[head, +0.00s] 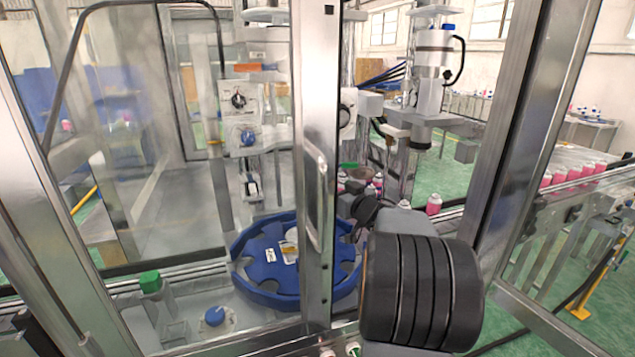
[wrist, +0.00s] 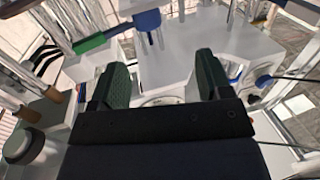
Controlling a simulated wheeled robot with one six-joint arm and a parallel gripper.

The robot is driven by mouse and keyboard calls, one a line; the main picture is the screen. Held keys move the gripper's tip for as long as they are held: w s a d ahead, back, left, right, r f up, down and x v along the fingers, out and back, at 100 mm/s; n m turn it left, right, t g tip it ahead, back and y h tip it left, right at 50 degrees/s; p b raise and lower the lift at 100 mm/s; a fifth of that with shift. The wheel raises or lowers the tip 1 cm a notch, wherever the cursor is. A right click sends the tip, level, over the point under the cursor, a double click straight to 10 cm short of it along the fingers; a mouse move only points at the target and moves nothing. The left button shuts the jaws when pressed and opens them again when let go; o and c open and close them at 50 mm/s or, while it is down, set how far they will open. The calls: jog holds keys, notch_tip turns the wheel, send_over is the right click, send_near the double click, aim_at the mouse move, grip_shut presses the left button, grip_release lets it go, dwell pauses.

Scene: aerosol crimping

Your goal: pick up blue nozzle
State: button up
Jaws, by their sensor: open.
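In the wrist view my gripper (wrist: 163,78) is open, with its two dark green finger pads apart and nothing held between them. A blue part (wrist: 147,20) shows beyond the left finger, near the top edge, beside a green block (wrist: 90,45). I cannot tell if this blue part is the nozzle. In the head view my dark arm covers the lower right and hides what is behind it; the fingertips are not clear there. No blue nozzle can be singled out for sure in the head view.
A steel door post (head: 315,160) stands just left of my arm. A blue star wheel (head: 265,262) lies behind it. Pink cans (head: 434,204) stand behind my arm, with more along the conveyor (head: 590,170) at right. A crimping head (head: 430,70) hangs above.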

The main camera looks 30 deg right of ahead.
jog(key=shift+w+d+p, duration=0.25)
jog(key=shift+w+d, duration=0.1)
jog(key=shift+w, duration=1.3)
jog(key=shift+w+d+p, duration=0.3)
jog(key=shift+w+d, duration=0.05)
jog(key=shift+w, duration=1.25)
jog(key=shift+w+d+p, duration=0.25)
jog(key=shift+w+d, duration=0.1)
jog(key=shift+w, duration=1.3)
jog(key=shift+c, duration=0.3)
jog(key=shift+r, duration=0.1)
jog(key=c, duration=1)
